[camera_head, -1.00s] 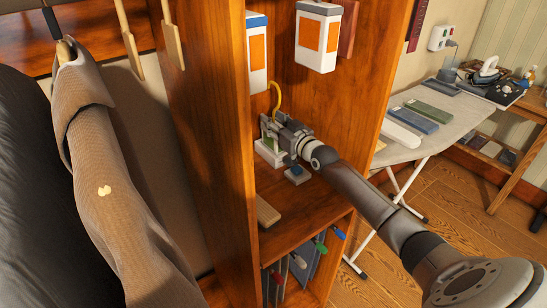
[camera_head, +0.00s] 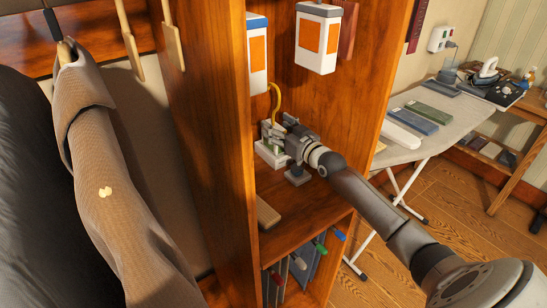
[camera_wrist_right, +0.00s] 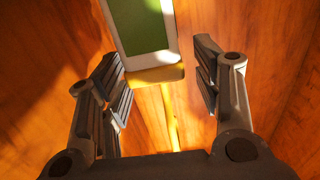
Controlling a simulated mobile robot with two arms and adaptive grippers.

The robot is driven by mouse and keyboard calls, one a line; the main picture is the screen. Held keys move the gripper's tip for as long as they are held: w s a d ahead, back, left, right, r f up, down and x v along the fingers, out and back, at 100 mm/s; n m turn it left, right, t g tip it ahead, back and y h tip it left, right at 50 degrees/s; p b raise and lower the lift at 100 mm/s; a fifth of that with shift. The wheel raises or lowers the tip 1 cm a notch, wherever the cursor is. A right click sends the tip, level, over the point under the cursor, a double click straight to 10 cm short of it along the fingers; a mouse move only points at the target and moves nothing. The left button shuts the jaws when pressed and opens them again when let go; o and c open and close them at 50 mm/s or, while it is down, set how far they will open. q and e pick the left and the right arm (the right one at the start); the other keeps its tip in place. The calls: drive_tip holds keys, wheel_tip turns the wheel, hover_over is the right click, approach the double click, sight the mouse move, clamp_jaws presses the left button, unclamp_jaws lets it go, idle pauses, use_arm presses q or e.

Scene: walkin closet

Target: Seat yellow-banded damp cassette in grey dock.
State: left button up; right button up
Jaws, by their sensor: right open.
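In the right wrist view, the cassette (camera_wrist_right: 143,25) has a green face in a white frame and a yellow band (camera_wrist_right: 155,76) across its near end. It lies just beyond and partly between the fingertips of my right gripper (camera_wrist_right: 160,80), with gaps on both sides. The gripper is open and empty. In the head view, my right gripper (camera_head: 277,137) is inside the wooden cabinet, by a white base (camera_head: 267,156) with a green part showing. The gripper hides much of that spot. I cannot tell for certain which part is the grey dock. My left gripper is out of view.
A yellow cord (camera_head: 277,94) rises behind the gripper. White boxes with orange panels, one blue-topped (camera_head: 257,52) and one grey-topped (camera_head: 318,38), hang above. A small blue-grey block (camera_head: 298,178) stands on the shelf. The cabinet's side panel (camera_head: 205,150) borders the left.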

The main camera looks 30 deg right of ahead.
drive_tip(key=s, duration=0.9)
drive_tip(key=shift+s+d+r, duration=0.1)
drive_tip(key=shift+s+d, duration=0.15)
drive_tip(key=shift+d, duration=0.05)
